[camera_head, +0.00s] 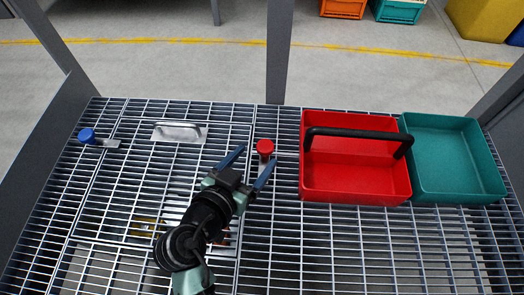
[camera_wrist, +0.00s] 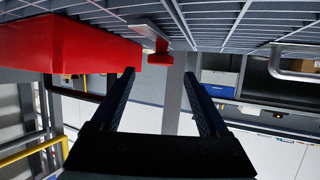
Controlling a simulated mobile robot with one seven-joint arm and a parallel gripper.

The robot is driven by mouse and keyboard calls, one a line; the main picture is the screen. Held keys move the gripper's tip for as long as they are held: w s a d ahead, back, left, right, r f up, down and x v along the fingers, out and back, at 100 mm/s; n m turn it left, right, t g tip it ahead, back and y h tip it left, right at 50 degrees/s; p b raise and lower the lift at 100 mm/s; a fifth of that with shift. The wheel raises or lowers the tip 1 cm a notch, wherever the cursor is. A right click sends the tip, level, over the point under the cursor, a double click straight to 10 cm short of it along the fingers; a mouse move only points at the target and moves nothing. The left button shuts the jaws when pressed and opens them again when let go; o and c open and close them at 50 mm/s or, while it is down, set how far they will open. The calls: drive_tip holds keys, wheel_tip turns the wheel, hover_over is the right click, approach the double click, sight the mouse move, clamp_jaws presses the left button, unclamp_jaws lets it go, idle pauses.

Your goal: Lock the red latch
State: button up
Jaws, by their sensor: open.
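The red latch (camera_head: 265,148) has a round red knob on a small metal plate. It sits on the grating between the hatch panel and the red tray. In the wrist view the red latch (camera_wrist: 158,52) shows at the top, just beyond and between the fingers. My gripper (camera_head: 251,163) is open and empty, its two fingers pointing toward the latch. The fingers also show in the wrist view (camera_wrist: 162,98), apart, with nothing between their tips. The knob looks a little ahead of the fingertips; contact is not visible. The hatch panel (camera_head: 180,165) lies left of the latch.
A blue latch (camera_head: 88,135) is on the hatch's far left. A metal handle (camera_head: 178,132) stands on the hatch. A red tray (camera_head: 356,187) with a black handle and a teal tray (camera_head: 455,160) stand close on the right. A grey post (camera_head: 280,60) rises behind the grating.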

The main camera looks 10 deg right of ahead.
sight(264, 147)
drive_tip(key=b+x, duration=0.1)
drive_tip(key=x, duration=0.3)
drive_tip(key=shift+w+d+f, duration=0.1)
drive_tip(key=shift+w+d, duration=0.15)
drive_tip(key=shift+w, duration=0.05)
clamp_jaws()
drive_tip(key=shift+a, duration=0.1)
idle(1.1)
